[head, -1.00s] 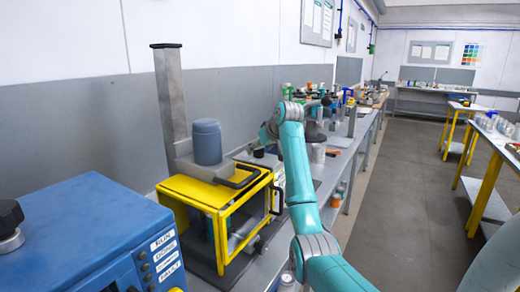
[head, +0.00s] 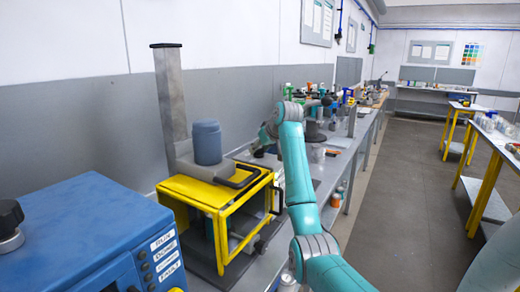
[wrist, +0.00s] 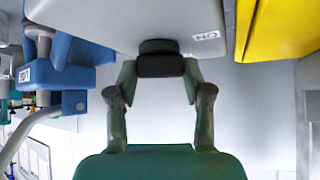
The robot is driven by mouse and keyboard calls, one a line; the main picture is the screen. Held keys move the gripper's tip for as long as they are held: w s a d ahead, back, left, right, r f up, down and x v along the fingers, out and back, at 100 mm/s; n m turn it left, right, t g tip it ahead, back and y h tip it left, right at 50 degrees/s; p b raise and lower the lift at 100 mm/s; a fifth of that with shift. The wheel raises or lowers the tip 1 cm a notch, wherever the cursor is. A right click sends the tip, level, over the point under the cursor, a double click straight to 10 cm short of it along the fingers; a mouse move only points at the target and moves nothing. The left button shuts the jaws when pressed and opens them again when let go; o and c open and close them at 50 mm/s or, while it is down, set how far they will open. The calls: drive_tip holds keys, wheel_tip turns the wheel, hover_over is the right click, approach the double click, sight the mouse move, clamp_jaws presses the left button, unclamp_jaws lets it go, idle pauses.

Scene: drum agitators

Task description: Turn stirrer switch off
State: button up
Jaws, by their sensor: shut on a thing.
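In the wrist view, a dark, rounded switch knob (wrist: 160,58) sticks out from a pale grey housing (wrist: 100,18). A small label (wrist: 206,36) beside the knob appears upside down and seems to read ON. My gripper (wrist: 160,80) has its two green-and-grey fingers on either side of the knob, shut on it. In the head view, the end of my arm (head: 268,133) is down behind the yellow frame; the fingers and the knob cannot be made out there.
The yellow frame (head: 215,196) with a blue-grey cylinder (head: 207,142) and grey column (head: 171,95) stands on the bench left of my arm. A blue box (head: 85,232) is at front left. Bottles and devices line the bench behind. The floor aisle at right is clear.

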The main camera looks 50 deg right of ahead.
drive_tip(key=shift+m+h, duration=0.3)
drive_tip(key=m+h, duration=0.1)
drive_tip(key=m+g+h, duration=0.1)
drive_tip(key=m, duration=0.1)
drive_tip(key=shift+w+a+g, duration=0.15)
drive_tip(key=shift+a+g, duration=0.05)
drive_tip(key=shift+g, duration=0.1)
drive_tip(key=shift+m+g+h, duration=0.7)
drive_tip(key=shift+m+g, duration=0.2)
drive_tip(key=shift+m, duration=0.7)
drive_tip(key=o, duration=1.2)
drive_tip(key=shift+c, duration=0.2)
drive_tip(key=v, duration=1.2)
